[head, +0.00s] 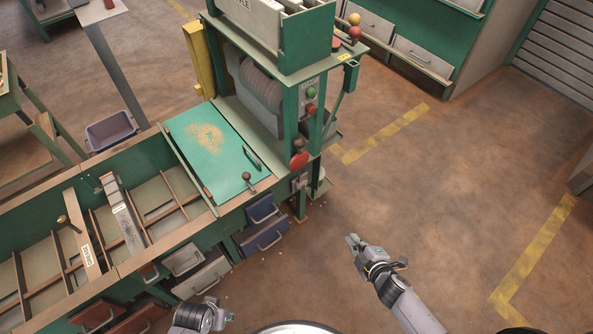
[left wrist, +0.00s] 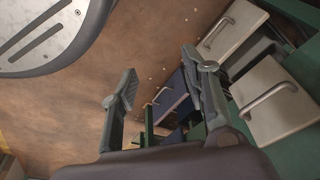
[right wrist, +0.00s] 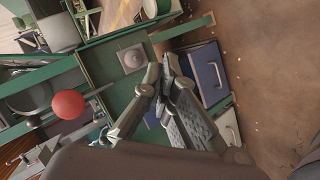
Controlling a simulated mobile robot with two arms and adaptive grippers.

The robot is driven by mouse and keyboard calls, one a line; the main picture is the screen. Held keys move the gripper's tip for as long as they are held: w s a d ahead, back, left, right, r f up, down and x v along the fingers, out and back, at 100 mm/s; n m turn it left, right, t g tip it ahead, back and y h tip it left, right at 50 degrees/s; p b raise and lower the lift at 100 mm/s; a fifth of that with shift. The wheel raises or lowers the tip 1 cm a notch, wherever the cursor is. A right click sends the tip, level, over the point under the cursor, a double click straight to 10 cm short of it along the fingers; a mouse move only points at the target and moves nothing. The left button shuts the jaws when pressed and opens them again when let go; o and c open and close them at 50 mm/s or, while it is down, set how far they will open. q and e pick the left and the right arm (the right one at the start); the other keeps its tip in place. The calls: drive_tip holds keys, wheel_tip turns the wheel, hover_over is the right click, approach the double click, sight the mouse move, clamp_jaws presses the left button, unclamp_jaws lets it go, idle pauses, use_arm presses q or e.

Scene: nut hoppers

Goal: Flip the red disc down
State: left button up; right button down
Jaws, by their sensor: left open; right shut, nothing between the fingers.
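A red disc (head: 299,159) hangs on the front of the machine's green post, near the right end of the bench. A round red piece (right wrist: 69,104) shows at the left of the right wrist view, likely the same disc. My right gripper (head: 352,241) is shut and empty, over the floor in front of and below the disc, clearly apart from it. Its closed fingers (right wrist: 160,75) also show in the right wrist view. My left gripper (head: 229,316) is at the bottom edge of the head view, partly hidden. Its open, empty fingers (left wrist: 160,90) face the drawers in the left wrist view.
The green bench top (head: 218,165) holds scattered brown bits. Blue drawers (head: 262,238) sit under the bench. Green and red buttons (head: 311,100) are on the post above the disc. Red and yellow balls stand on the machine's upper shelf. The floor (head: 430,200) at the right is open.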

use_arm(q)
wheel_tip(320, 180, up, 15)
drive_tip(key=w+t+b, duration=0.1)
drive_tip(key=b, duration=0.8)
drive_tip(key=shift+w+a+f, duration=0.15)
drive_tip(key=shift+a, duration=0.2)
use_arm(e)
drive_tip(key=w+a+r+n+t+y, duration=0.1)
drive_tip(key=a+r+n+y, duration=0.3)
drive_tip(key=r, duration=0.5)
drive_tip(key=w+a+r+n+t+y, duration=0.1)
drive_tip(key=w+a+r+n+y, duration=0.3)
drive_tip(key=a+r+n, duration=0.4)
drive_tip(key=n, duration=0.3)
drive_tip(key=shift+a+r+n+t, duration=0.3)
drive_tip(key=shift+a+r, duration=0.05)
drive_tip(key=shift+r, duration=0.05)
use_arm(q)
drive_tip(key=shift+x, duration=0.95)
use_arm(e)
drive_tip(key=w+a+r, duration=0.1)
drive_tip(key=w+a, duration=0.3)
drive_tip(key=w, duration=0.6)
drive_tip(key=shift+w+r, duration=0.2)
drive_tip(key=shift+w, duration=0.2)
